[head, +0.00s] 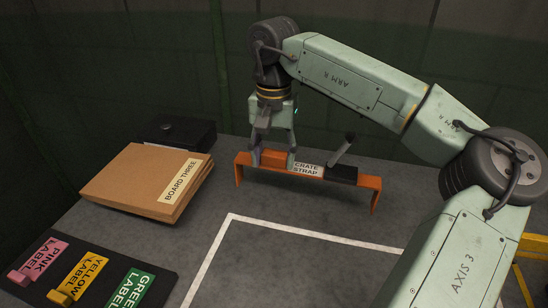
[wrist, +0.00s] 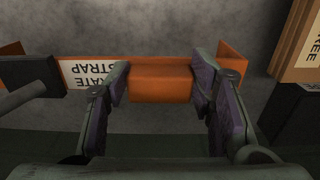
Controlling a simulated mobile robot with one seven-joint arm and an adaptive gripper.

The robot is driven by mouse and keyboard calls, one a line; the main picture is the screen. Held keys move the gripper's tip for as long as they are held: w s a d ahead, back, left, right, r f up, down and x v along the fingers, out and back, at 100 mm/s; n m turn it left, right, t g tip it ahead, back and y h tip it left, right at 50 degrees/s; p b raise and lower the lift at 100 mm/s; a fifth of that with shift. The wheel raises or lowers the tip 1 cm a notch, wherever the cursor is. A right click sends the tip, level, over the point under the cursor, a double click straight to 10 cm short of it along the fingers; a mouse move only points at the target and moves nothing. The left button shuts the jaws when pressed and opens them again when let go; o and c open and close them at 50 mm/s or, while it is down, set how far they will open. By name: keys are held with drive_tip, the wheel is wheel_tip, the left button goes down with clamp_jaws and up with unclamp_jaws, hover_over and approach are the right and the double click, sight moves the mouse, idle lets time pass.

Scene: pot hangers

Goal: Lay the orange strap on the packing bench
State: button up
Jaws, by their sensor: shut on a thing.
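The orange strap (head: 368,182) is a bridge-shaped piece with bent-down ends, a white "CRATE STRAP" label and a black buckle with a lever. My gripper (head: 273,160) points down and is shut on the strap left of the label. In the wrist view the gripper (wrist: 162,88) has a finger on each side of an orange stretch of the strap (wrist: 160,78). The grey bench top (head: 300,275) lies below, with a white outline on it in front of the strap. I cannot tell whether the strap's ends touch the bench.
A cardboard box (head: 130,180) marked "BOARD THREE" lies left of the strap, with a black case (head: 178,133) behind it. A dark board (head: 40,255) with pink, yellow and green labels is at front left. The outlined area shows clear where visible; my arm covers its right side.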

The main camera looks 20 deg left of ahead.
drive_tip(key=shift+f, duration=1)
drive_tip(key=o, duration=1.2)
drive_tip(key=shift+c, duration=0.2)
drive_tip(key=shift+r, duration=0.1)
wheel_tip(320, 180, up, 12)
drive_tip(key=shift+b, duration=0.4)
